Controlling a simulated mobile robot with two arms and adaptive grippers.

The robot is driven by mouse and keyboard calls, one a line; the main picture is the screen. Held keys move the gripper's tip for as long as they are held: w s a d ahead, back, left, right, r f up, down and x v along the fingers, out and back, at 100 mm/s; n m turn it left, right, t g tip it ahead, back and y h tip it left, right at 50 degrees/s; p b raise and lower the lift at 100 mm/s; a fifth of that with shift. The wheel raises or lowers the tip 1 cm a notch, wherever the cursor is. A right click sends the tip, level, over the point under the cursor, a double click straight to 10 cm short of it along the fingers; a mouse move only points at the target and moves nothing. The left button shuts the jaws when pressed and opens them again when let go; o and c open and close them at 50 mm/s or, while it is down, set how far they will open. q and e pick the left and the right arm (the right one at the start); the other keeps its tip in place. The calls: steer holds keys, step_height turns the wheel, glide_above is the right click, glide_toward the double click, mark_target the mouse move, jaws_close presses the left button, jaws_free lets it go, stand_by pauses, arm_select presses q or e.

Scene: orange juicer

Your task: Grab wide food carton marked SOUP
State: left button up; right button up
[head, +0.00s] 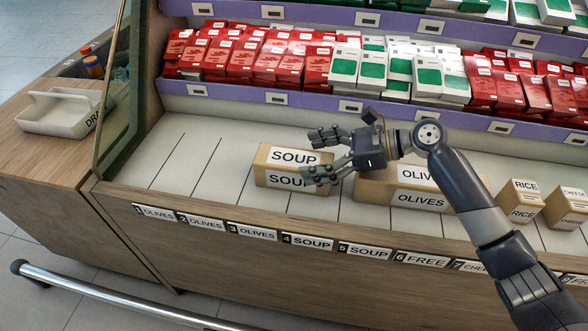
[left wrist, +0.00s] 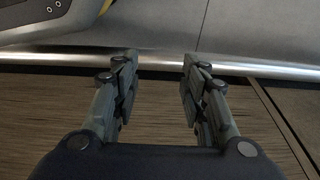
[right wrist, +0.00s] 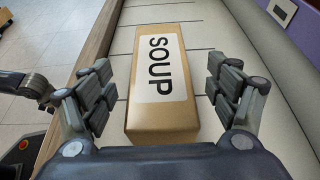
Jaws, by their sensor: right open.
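The wide tan SOUP carton (head: 271,168) lies on the light shelf behind the slot labels, with white SOUP labels on its top and front. My right gripper (head: 322,155) is at its right end in the head view, and its fingers hide part of that end. In the right wrist view the carton (right wrist: 162,105) lies between the open fingers (right wrist: 160,92), with a gap on each side. My left gripper (left wrist: 157,90) is open and empty in the left wrist view, over wood and a metal rail.
An OLIVES carton (head: 375,190) stands right of the SOUP carton, under my right arm. RICE (head: 520,199) and CHEESE (head: 567,208) cartons stand further right. The shelf left of SOUP is clear (head: 190,165). A purple ledge (head: 300,101) with red and white-green packs rises behind.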

mark_target(300, 159)
steer(key=x, duration=0.5)
steer(key=shift+b, duration=0.35)
arm_select(q)
steer(key=r, duration=0.1)
steer(key=w+r, duration=0.1)
steer(key=shift+r, duration=0.3)
arm_select(e)
steer(key=c, duration=1.3)
